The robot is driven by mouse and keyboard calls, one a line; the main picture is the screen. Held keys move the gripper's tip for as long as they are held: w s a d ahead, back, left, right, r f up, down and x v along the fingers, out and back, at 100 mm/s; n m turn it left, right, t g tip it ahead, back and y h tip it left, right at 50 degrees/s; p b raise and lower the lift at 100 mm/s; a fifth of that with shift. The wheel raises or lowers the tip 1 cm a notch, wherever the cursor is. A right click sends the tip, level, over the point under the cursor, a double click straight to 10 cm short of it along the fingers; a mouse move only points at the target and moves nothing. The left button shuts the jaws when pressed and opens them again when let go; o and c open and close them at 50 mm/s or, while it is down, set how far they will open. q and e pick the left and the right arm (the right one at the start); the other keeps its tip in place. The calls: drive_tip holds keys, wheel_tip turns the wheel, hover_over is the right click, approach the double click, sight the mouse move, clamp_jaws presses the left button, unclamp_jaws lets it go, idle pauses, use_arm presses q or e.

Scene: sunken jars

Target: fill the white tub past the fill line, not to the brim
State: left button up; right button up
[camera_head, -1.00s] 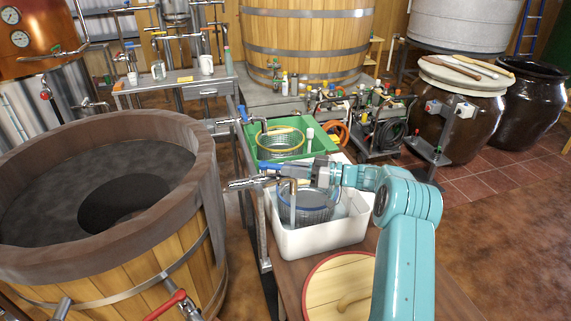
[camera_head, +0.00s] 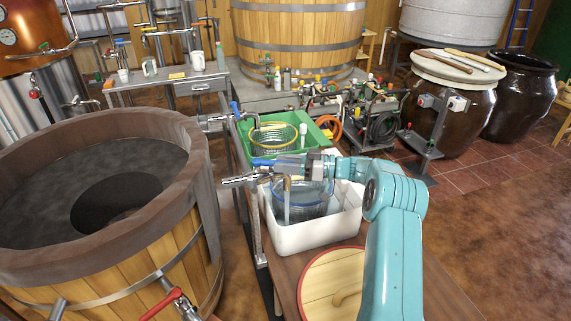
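The white tub (camera_head: 322,233) stands on the brown bench, with a blue-rimmed wire basket (camera_head: 318,207) inside it. A metal tap (camera_head: 240,180) with a blue lever (camera_head: 262,162) reaches over the tub's left side. A narrow vertical piece, spout or stream, hangs below it into the tub; I cannot tell which. My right gripper (camera_head: 280,163) is at the blue lever, above the tub. Its fingertips are too small to tell whether they are closed on the lever. The fill line and the liquid level cannot be made out. My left gripper is not in view.
A green tub (camera_head: 318,140) with a yellow-rimmed basket (camera_head: 274,137) sits behind, under another blue-handled tap. A round wooden lid (camera_head: 333,286) lies in front of the white tub. A large wooden vat (camera_head: 150,255) fills the left. Dark jars stand at right.

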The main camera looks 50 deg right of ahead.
drive_tip(key=shift+s+d+f, duration=0.1)
drive_tip(key=shift+s+d, duration=0.15)
drive_tip(key=shift+s, duration=0.1)
drive_tip(key=b+v, duration=0.2)
drive_tip(key=v, duration=1.3)
drive_tip(key=shift+s, duration=0.2)
drive_tip(key=shift+w+d, duration=0.1)
